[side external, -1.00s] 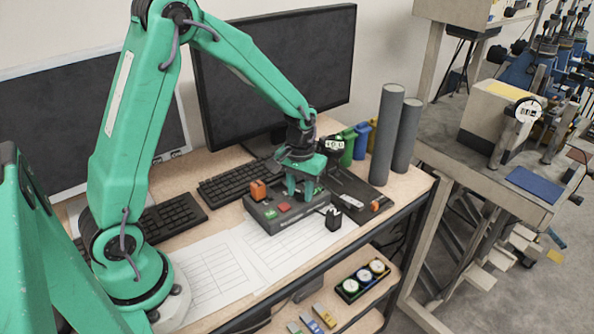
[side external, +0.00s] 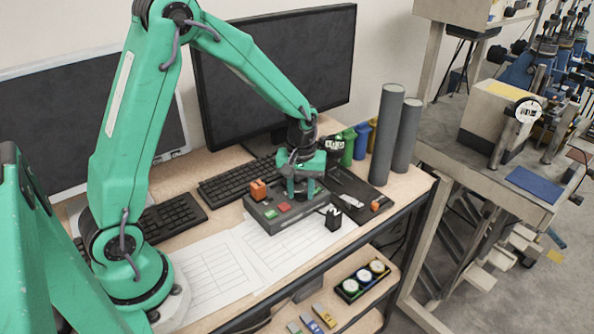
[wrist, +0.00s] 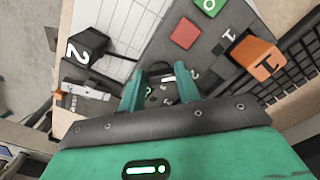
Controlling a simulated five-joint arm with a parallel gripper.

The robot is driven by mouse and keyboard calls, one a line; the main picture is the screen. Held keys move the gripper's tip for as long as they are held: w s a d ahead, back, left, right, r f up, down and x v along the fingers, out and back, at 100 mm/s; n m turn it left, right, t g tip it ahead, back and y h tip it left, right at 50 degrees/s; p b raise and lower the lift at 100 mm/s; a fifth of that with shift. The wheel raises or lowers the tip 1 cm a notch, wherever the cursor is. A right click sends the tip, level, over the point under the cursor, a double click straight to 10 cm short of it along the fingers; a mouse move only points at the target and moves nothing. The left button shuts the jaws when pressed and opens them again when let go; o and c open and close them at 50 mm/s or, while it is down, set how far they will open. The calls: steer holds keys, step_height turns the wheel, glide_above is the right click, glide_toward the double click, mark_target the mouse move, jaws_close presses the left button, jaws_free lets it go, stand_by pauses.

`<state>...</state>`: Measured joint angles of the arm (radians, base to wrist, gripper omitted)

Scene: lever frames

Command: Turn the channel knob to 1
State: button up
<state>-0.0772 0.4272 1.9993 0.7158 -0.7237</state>
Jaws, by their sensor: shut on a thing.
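The channel knob (wrist: 167,79) is a small dark knob with a white pointer line, on the dark grey control box (wrist: 213,38). In the wrist view my gripper (wrist: 160,88) has one green finger on each side of it and is shut on it. The white line lies nearly level across the picture. In the side view the box (side external: 268,222) sits on the desk under my gripper (side external: 299,190), and the knob is hidden.
The box has a red button (wrist: 184,33) and a green button (wrist: 209,5). Two grey cylinders (side external: 385,135) and a monitor (side external: 275,75) stand behind.

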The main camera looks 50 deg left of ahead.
mark_target(301, 193)
steer(key=o, duration=1)
steer(key=shift+r, duration=0.1)
step_height(301, 193, up, 7)
steer(key=shift+f, duration=0.1)
steer(key=shift+r, duration=0.45)
steer(key=shift+r, duration=0.1)
steer(key=s+d+r+m+t, duration=0.1)
steer(key=s+r+m+t, duration=0.1)
steer(key=s, duration=0.4)
steer(key=s+d+r+m+t, duration=0.1)
steer(key=s+r+m, duration=0.3)
steer(key=s+r, duration=0.2)
steer(key=s+d+r+m+t, duration=0.1)
steer(key=s+r+m+t, duration=0.1)
steer(key=s, duration=0.4)
steer(key=shift+s+d+r+m+t, duration=0.1)
steer(key=shift+s+r+m+t, duration=0.15)
steer(key=shift+r, duration=0.25)
steer(key=shift+s+r+m+t, duration=0.1)
steer(key=shift+r+m, duration=0.25)
steer(key=shift+r, duration=0.1)
